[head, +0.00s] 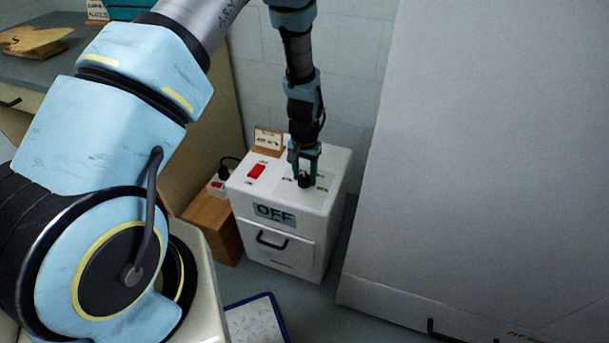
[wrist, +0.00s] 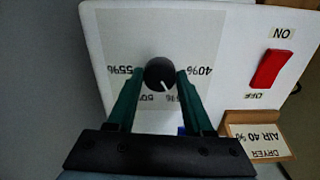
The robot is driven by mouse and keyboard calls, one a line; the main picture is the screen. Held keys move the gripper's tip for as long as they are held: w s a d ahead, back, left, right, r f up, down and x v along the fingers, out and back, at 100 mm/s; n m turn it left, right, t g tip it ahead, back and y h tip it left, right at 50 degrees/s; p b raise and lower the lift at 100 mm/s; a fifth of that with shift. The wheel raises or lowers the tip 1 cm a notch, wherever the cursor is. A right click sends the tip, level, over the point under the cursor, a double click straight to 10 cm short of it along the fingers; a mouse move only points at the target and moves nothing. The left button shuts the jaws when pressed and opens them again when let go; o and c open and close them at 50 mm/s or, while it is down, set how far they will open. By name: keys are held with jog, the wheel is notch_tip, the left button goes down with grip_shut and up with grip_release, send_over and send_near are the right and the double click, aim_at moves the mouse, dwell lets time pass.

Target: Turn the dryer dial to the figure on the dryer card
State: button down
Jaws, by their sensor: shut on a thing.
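The white dryer (head: 325,205) stands by the wall, its front sign (head: 274,214) reading OFF. My gripper (head: 305,177) reaches down to its top and is shut on the small black dial (head: 304,183). In the wrist view the dial (wrist: 158,70) sits between the green fingers of my gripper (wrist: 161,76). Its white pointer line slants down and right, toward a label ending in 5% that is partly hidden by a finger. The 55% label is left of the dial and 40% is right. The dryer card (wrist: 257,136) reads DRYER AIR 40 %; it also shows in the head view (head: 268,140).
A red switch (head: 257,171) is on the dryer's top, between ON and OFF marks. A wooden block (head: 212,225) with a plugged socket stands left of the dryer. A large pale panel (head: 480,150) rises at right. A bench (head: 75,50) is at upper left.

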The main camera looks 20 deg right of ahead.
aim_at(305, 178)
jog(key=n, duration=0.6)
jog(key=shift+n, duration=0.3)
jog(key=n, duration=0.5)
jog(key=shift+p, duration=0.4)
jog(key=shift+n, duration=0.4)
jog(key=shift+c, duration=1.4)
grip_release()
notch_tip(305, 178, up, 11)
